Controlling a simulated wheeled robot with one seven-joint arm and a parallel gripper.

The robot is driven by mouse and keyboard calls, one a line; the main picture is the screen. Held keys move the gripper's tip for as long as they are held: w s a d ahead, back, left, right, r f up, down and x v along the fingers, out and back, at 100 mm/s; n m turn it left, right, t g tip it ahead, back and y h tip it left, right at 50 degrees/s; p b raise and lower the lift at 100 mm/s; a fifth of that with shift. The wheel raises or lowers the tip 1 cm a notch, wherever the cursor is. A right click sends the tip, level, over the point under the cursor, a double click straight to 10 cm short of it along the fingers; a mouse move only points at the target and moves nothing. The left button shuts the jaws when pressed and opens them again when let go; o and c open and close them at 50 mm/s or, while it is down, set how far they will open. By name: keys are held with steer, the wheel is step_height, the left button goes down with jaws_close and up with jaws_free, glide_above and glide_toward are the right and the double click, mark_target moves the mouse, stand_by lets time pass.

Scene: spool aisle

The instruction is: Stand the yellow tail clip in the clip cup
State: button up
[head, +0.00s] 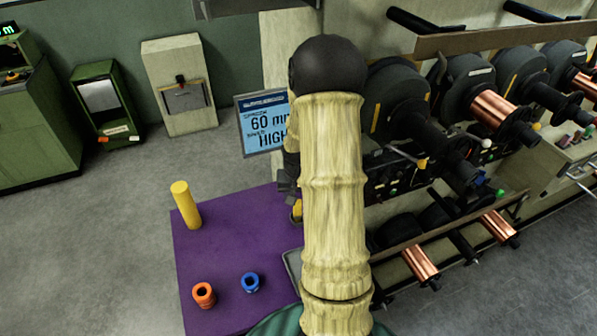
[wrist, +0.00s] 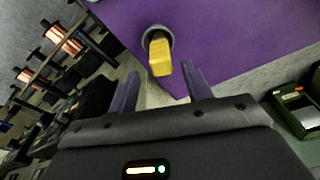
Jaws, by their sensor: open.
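The yellow tail clip (wrist: 160,58) stands in a round grey cup (wrist: 147,34) in the wrist view, its top end toward me. The cup, which looks like the clip cup, is on the purple table top. My gripper (wrist: 158,82) is open, and its two fingers are apart with the clip just beyond their tips. I see no contact between the fingers and the clip. In the head view a small part of the yellow clip (head: 297,210) shows beside my arm, just below my gripper (head: 287,190); my arm hides the rest, and the cup cannot be made out.
The purple table (head: 225,250) also holds a tall yellow cylinder (head: 186,205), an orange ring-like piece (head: 204,294) and a blue one (head: 250,282). A grey tray (head: 292,263) is partly behind my arm. A screen (head: 263,122) and a spool rack (head: 450,100) stand beyond.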

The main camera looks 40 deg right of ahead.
step_height(320, 180, up, 15)
steer(key=s+a+b, duration=0.1)
steer(key=s, duration=0.1)
steer(key=shift+a+f, duration=0.15)
steer(key=shift+a, duration=0.05)
stand_by(0.4)
steer(key=s+a+f+n, duration=0.2)
steer(key=s+a+n, duration=0.1)
steer(key=a, duration=0.7)
steer(key=s+a+f+n+t+y, duration=0.1)
steer(key=s+a, duration=0.4)
steer(key=a, duration=0.5)
steer(key=f+n, duration=0.1)
steer(key=n, duration=0.1)
steer(key=shift+s+n, duration=0.25)
steer(key=shift+n, duration=0.15)
steer(key=shift+f, duration=0.1)
